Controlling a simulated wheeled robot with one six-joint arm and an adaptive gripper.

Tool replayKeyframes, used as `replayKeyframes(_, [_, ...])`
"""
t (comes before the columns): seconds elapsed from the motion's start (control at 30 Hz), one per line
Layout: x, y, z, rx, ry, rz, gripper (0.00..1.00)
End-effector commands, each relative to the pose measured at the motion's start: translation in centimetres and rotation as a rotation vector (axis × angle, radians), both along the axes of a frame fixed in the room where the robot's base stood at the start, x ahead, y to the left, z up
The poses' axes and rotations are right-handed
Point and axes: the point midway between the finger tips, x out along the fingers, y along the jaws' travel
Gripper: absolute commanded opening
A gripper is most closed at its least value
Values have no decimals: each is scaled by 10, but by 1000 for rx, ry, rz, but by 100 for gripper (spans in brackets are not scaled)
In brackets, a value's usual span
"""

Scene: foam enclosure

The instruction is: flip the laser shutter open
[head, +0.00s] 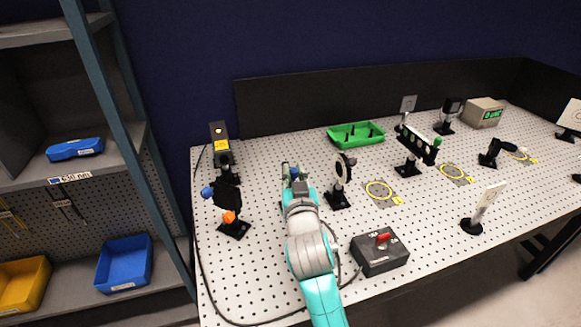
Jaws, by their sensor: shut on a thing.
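The black laser head (220,132) with a yellow label stands at the back left. My gripper (294,178) is left of and behind the red-lever box, apart from it. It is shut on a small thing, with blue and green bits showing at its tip. My wrist hides most of that thing and what lies beneath it.
A dark mount (228,193) with blue and orange knobs stands left of my gripper, and a round-framed optic (341,181) close on its right. A green tray (356,134) lies behind. A black cable runs along the left and front. Bare table lies between the box and the card stand (484,207).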

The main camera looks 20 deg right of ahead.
Motion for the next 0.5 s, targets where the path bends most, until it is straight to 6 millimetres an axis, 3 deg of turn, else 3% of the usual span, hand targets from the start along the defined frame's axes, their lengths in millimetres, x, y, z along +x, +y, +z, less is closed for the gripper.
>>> replayKeyframes(0.17, [-19, 0, -1, 0, 1, 1, 0])
replayKeyframes(0.47, [-21, 0, -1, 0, 3, 0, 0])
replayKeyframes(0.5, [-21, 0, -1, 0, 3, 0, 28])
